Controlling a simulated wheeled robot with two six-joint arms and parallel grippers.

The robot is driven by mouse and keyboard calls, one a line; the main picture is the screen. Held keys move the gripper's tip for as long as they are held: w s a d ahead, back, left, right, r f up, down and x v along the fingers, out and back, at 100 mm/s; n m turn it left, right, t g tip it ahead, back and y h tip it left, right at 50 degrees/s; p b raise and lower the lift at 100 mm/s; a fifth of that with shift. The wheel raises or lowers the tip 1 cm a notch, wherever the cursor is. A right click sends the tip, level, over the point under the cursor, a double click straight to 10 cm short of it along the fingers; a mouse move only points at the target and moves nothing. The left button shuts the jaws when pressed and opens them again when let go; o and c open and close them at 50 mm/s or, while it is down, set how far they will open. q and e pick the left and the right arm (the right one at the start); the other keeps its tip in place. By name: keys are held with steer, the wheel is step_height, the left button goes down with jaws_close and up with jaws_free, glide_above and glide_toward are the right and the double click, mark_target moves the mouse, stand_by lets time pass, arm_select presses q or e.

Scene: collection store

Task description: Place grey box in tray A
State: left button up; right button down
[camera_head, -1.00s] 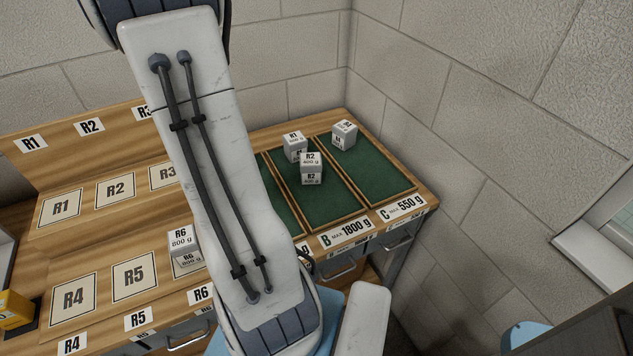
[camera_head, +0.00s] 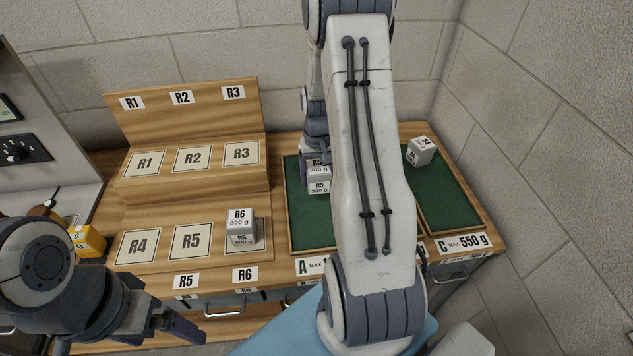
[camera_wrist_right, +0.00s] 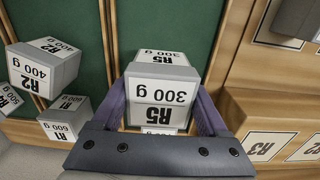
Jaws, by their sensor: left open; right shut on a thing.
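The grey box R5 (camera_head: 319,187), marked 300 g, is at tray A (camera_head: 310,228), a green-lined tray with a wooden rim. My right gripper (camera_head: 316,158) is shut on it, partly hidden behind my own arm. In the right wrist view the box (camera_wrist_right: 160,95) sits between the fingers of the right gripper (camera_wrist_right: 160,108), with the green floor of tray A (camera_wrist_right: 195,25) beyond it. I cannot tell whether the box touches the floor. My left gripper (camera_head: 182,322) is open and empty, low at the left in front of the bench.
Box R6 (camera_head: 241,226) stands on the R6 place of the wooden rack (camera_head: 205,205). Boxes R2 (camera_wrist_right: 45,70) and R1 (camera_wrist_right: 68,118) show beside tray A in the wrist view. Another box (camera_head: 420,151) is in tray C (camera_head: 447,205). A yellow object (camera_head: 88,240) lies left.

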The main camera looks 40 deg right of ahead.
mark_target(315, 185)
steer(key=shift+w+f, duration=0.4)
steer(key=shift+w, duration=0.3)
step_height(315, 185, down, 3)
steer(key=shift+f+p, duration=0.15)
steer(key=shift+p, duration=0.45)
steer(key=shift+f, duration=0.3)
